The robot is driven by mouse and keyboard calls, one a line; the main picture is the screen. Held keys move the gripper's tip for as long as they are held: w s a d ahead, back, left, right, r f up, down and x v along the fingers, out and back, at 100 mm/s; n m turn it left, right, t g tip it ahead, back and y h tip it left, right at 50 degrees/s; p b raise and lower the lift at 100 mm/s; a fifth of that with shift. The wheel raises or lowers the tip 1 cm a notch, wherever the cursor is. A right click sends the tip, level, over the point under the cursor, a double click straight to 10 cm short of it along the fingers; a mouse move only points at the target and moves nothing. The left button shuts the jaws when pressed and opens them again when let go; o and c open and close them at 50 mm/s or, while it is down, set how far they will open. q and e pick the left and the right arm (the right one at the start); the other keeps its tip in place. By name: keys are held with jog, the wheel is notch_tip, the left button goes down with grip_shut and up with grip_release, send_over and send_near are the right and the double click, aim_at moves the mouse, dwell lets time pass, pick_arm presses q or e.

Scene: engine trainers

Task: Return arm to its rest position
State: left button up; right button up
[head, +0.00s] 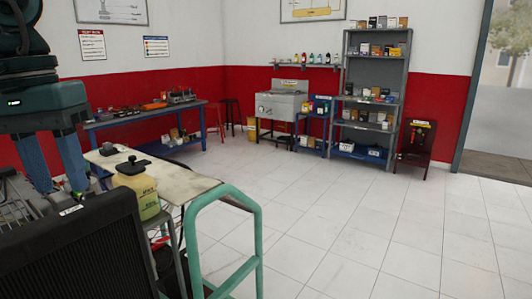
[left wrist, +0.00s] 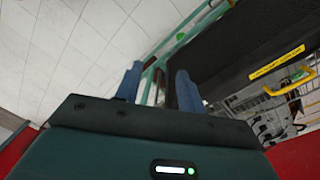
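My left gripper (head: 62,188) hangs at the left edge of the head view, with a dark green body and two blue fingers pointing down. The fingers are apart with nothing visible between them. It also shows in the left wrist view (left wrist: 160,68), with its fingers spread over the floor and the green frame. It is above and behind the black radiator-like panel (head: 80,250) and left of the yellow container (head: 147,197). My right gripper is in neither view.
A green tubular frame (head: 225,190) stands in front. A light-topped bench (head: 180,182) is behind the container. A blue workbench (head: 145,122) with tools lines the red wall. Grey shelves (head: 347,80) stand at the back. The tiled floor at right is clear.

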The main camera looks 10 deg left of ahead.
pick_arm(q)
jog(key=w+a+f+m+t+h, duration=0.15)
jog(key=f+m+t+h, duration=0.25)
jog(key=f+m, duration=0.65)
jog(key=w+f+m+t+h, duration=0.3)
jog(key=f+m+t, duration=0.35)
jog(key=m, duration=0.65)
jog(key=w+a+f+m+t+h, duration=0.1)
jog(key=w+f+m+t+h, duration=0.25)
jog(key=f+m, duration=0.8)
jog(key=s+d+f+n+t+y, duration=0.1)
jog(key=s+d+f+n+y, duration=0.15)
jog(key=f+n, duration=0.55)
jog(key=s+d+f+n+y, duration=0.2)
jog(key=s+f+n+y, duration=0.15)
jog(key=f+n, duration=0.4)
jog(key=s+d+f+n+g+y, duration=0.1)
jog(key=s+d+f+n+g, duration=0.1)
jog(key=d+n, duration=0.4)
jog(key=s+d+f+n+g+y, duration=0.1)
jog(key=s+d+f+n+g, duration=0.1)
jog(key=s+d+f+n, duration=0.3)
jog(key=d+n, duration=0.2)
jog(key=n, duration=0.2)
jog(key=shift+s+f+n+g, duration=0.2)
jog(key=shift+f+n+g, duration=0.1)
jog(key=shift+f+n, duration=0.05)
jog(key=shift+s, duration=0.15)
